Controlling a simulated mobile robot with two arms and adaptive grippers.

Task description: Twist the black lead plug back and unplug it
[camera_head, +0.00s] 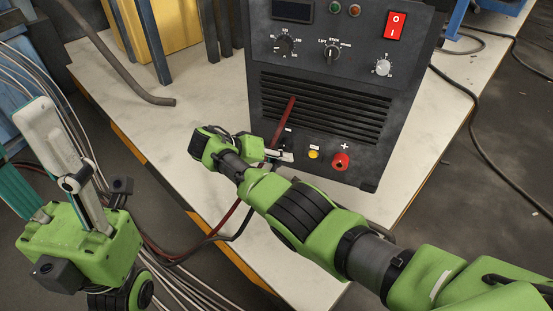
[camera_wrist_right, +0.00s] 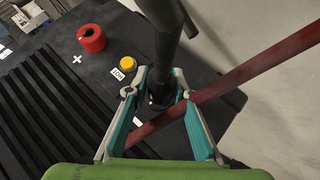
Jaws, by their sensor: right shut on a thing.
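The black lead plug (camera_wrist_right: 168,45) shows in the right wrist view as a dark cylinder rising from the machine's front panel, between my right gripper's fingers. My right gripper (camera_wrist_right: 158,88) is shut on it, one teal-padded finger on each side. In the head view the same gripper (camera_head: 280,156) is against the lower front of the black machine (camera_head: 325,100), left of the yellow button, and hides the plug. Whether the plug is seated cannot be told. My left gripper (camera_head: 20,135) is at the left edge of the head view, fingers apart and empty, away from the machine.
A red socket (camera_head: 340,161) with a plus sign and a yellow button (camera_head: 313,154) are right of my right gripper. A red lead (camera_wrist_right: 240,80) slants close by the fingers. The pale table (camera_head: 215,110) is mostly clear at left. Cables (camera_head: 170,255) hang past its front edge.

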